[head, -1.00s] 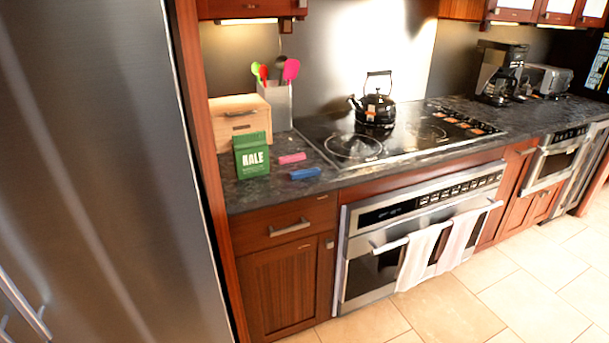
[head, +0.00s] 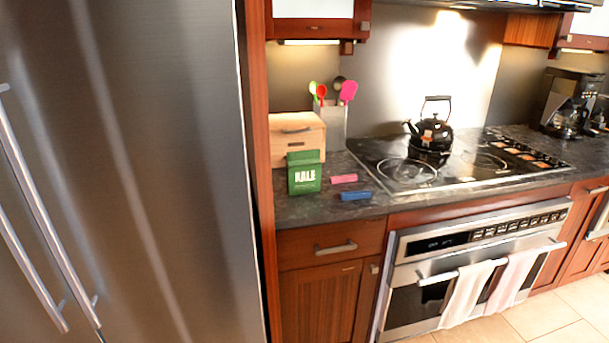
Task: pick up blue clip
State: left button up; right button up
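The blue clip (head: 356,196) lies on the dark countertop (head: 330,211) near its front edge, above the wooden drawer. A pink clip (head: 343,179) lies just behind it, apart from it. A green KALE box (head: 304,173) stands upright to the left of both clips. Neither of my grippers shows in the head view.
A large steel fridge (head: 130,170) fills the left side. A wooden bread box (head: 297,137) and a utensil holder (head: 331,126) stand behind the clips. The cooktop (head: 455,165) with a black kettle (head: 431,133) is to the right. Towels hang on the oven (head: 470,265) below.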

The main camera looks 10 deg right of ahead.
aim_at(364, 193)
jog(key=i+l, duration=0.75)
